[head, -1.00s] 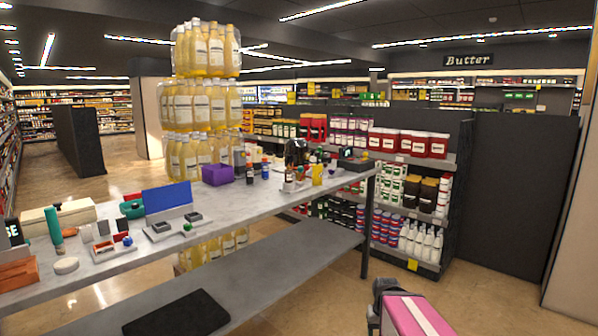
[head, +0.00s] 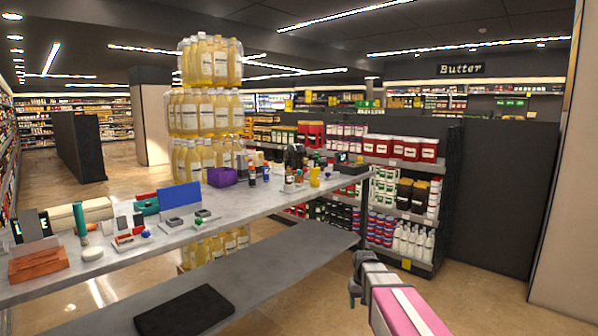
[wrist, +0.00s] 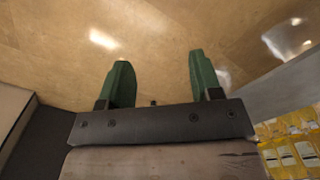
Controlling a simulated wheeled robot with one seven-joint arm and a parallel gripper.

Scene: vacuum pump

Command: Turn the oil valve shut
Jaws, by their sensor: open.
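My gripper (head: 354,288) is at the lower right of the head view, in front of the table and apart from everything on it. In the wrist view my gripper (wrist: 158,82) has its two green fingers spread, with only floor between them. A dark upright object (head: 295,156) stands among small bottles toward the table's far right end. It may be the vacuum pump, but it is too small to be sure. I cannot make out the oil valve in either view.
The long grey table (head: 250,208) has a lower shelf (head: 270,262) with a black mat (head: 184,311). A purple box (head: 222,177), a blue panel (head: 180,197) and several small items crowd the top. Stocked shelves (head: 405,190) stand behind. Floor at the right is clear.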

